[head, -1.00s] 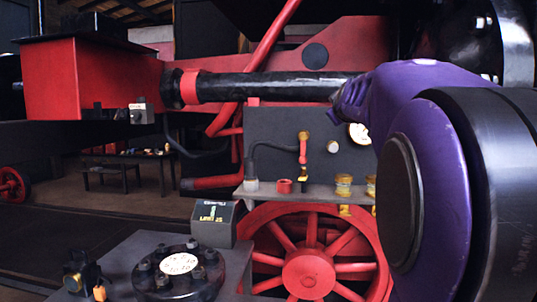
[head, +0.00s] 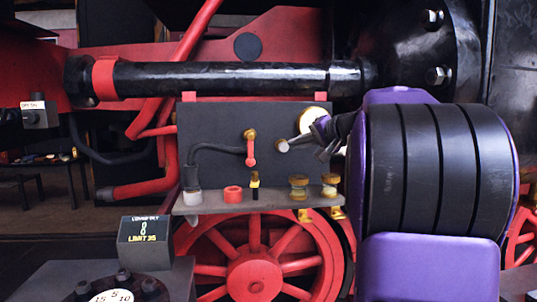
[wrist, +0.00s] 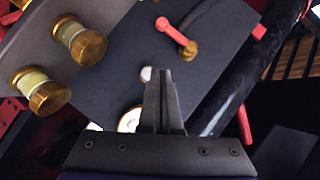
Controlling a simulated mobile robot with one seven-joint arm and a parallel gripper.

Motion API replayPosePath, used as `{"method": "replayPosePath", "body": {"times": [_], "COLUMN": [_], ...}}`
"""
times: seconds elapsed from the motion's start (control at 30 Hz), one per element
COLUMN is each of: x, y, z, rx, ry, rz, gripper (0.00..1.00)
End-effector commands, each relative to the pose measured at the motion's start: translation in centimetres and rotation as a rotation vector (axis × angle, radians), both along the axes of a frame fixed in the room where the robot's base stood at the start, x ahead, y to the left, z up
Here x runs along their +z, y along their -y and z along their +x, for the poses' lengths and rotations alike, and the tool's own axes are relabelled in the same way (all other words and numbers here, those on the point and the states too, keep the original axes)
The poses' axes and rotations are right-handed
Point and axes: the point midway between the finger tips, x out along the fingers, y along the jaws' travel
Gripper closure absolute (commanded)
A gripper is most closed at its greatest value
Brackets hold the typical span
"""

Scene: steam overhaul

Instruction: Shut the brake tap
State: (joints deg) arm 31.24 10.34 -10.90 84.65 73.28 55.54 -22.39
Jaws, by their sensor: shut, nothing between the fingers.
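The tap, a red lever on a brass pivot (head: 251,148), sits on the upright dark panel (head: 215,125). Its lever hangs straight down from the brass in the head view. In the wrist view the tap (wrist: 177,38) lies beyond my fingertips, its lever slanting up-left from the brass end. My gripper (head: 322,148) is at the right part of the panel, in front of the white-faced gauge, right of the tap and apart from it. In the wrist view my gripper (wrist: 165,75) has its fingers together with nothing between them.
A grey knob (head: 282,146) on the panel lies between tap and gripper. The gauge (head: 312,120) is partly hidden by my gripper. A shelf (head: 215,207) below carries a red cup (head: 233,194) and brass-capped fittings (head: 299,187). A black pipe (head: 220,78) runs above.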

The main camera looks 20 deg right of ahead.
Motion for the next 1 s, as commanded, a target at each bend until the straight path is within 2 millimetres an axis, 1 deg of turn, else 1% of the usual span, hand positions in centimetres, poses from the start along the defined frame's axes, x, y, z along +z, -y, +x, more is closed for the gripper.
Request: {"method": "replayPosePath", "body": {"times": [0.17, 0.5, 0.57, 0.63, 0.8, 1.0], "x": [-0.6, -2.8, -3.1, -3.9, -4.9, -5.3], "y": [-0.5, -2.0, -2.3, -3.3, -4.6, -5.1], "z": [1.7, 8.3, 9.4, 9.8, 10.5, 10.8], "rx": [0.004, 0.004, 0.004, 0.004, 0.003, 0.000], "ry": [-0.001, -0.003, -0.003, 0.000, 0.000, 0.000], "rz": [0.006, 0.004, 0.004, 0.004, 0.003, 0.002], "gripper": [1.00, 1.00, 1.00, 1.00, 1.00, 1.00]}}
